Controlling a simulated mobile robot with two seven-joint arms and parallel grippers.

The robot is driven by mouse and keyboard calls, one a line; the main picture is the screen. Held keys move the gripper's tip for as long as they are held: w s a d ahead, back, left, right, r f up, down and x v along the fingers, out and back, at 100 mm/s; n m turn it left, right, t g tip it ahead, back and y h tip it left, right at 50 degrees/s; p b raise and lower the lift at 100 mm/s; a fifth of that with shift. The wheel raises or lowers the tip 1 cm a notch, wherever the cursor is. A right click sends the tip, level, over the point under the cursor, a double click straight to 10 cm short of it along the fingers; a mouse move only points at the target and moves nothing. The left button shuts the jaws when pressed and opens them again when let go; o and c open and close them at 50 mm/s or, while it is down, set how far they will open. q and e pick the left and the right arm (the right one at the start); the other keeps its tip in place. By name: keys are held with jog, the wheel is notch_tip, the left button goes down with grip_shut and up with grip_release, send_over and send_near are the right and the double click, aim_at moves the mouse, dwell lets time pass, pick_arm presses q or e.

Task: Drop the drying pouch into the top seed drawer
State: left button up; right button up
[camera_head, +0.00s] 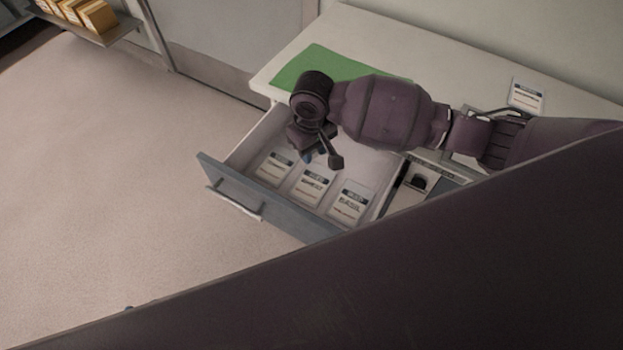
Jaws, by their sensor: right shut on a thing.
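The top seed drawer (231,190) is pulled open from the white bench, with its grey-blue front and bar handle facing the lower left. Several white seed packets with dark labels lie in it. My right gripper (318,156) points down over the back part of the open drawer, above the packets. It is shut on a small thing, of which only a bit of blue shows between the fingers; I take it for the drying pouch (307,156). The gripper hides most of it. My left gripper is out of view.
A green mat (318,65) lies on the white bench top (390,30). A white labelled packet (526,96) lies at the bench's right. A shelf with yellow-brown boxes (85,14) is at the upper left. My dark arm covers the lower right. The floor at left is clear.

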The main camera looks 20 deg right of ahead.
jog(key=b, duration=0.2)
send_over(312, 191)
notch_tip(312, 191, down, 10)
jog(key=shift+s+f, duration=0.1)
jog(key=shift+f+b, duration=0.8)
jog(key=shift+f, duration=1.65)
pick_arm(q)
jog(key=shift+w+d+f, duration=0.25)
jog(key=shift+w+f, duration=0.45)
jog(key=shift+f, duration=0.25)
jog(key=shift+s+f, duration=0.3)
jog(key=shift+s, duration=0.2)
pick_arm(e)
jog(key=shift+f, duration=0.5)
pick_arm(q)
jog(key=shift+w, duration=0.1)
pick_arm(e)
jog(key=o, duration=0.9)
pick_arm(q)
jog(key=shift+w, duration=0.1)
